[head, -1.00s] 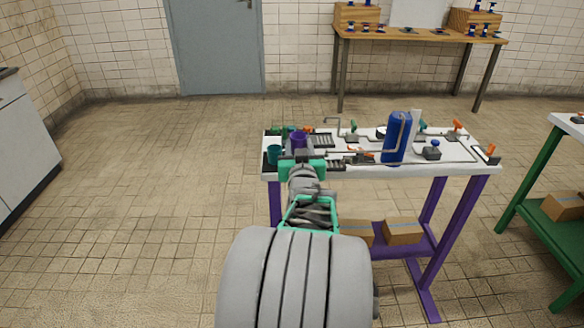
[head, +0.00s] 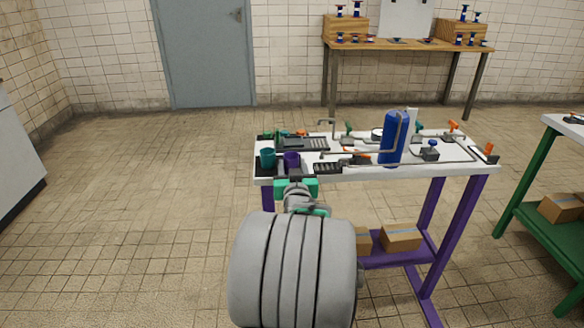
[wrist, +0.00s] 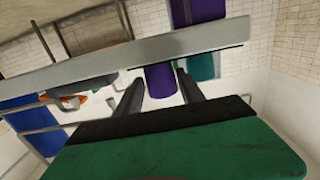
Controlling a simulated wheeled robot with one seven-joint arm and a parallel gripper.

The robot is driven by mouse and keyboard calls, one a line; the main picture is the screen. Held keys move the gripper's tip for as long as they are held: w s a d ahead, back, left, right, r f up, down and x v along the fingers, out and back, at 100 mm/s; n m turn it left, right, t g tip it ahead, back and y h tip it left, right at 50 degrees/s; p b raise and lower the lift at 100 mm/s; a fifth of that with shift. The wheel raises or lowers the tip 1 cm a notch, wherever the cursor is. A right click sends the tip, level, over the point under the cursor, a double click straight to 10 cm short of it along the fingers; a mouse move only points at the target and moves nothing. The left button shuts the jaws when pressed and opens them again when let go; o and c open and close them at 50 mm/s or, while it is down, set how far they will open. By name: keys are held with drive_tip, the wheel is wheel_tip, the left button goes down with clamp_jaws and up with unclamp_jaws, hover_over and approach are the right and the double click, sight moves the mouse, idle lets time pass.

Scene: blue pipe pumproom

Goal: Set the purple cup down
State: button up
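The purple cup (head: 291,160) is at the front left of the white-topped table, just beyond my gripper (head: 295,177) and to the right of the teal cup (head: 268,158). In the wrist view the purple cup (wrist: 160,80) is between the two dark fingers of my gripper (wrist: 160,78), which are spread to about its width and shut on it. The wrist picture is turned nearly upside down. The cup's base is hidden at the table edge, so I cannot tell whether it touches the top. The teal cup also shows in the wrist view (wrist: 201,66), beside the right finger.
The white tabletop (head: 385,171) carries a blue cylinder (head: 394,138), thin grey pipes and small valves to the right. A dark grate (head: 300,144) lies behind the cups. Boxes (head: 402,238) rest on the purple lower shelf. A green-framed table (head: 520,190) stands at the right.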

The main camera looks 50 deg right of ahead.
drive_tip(key=shift+o, duration=1.4)
drive_tip(key=shift+r, duration=0.1)
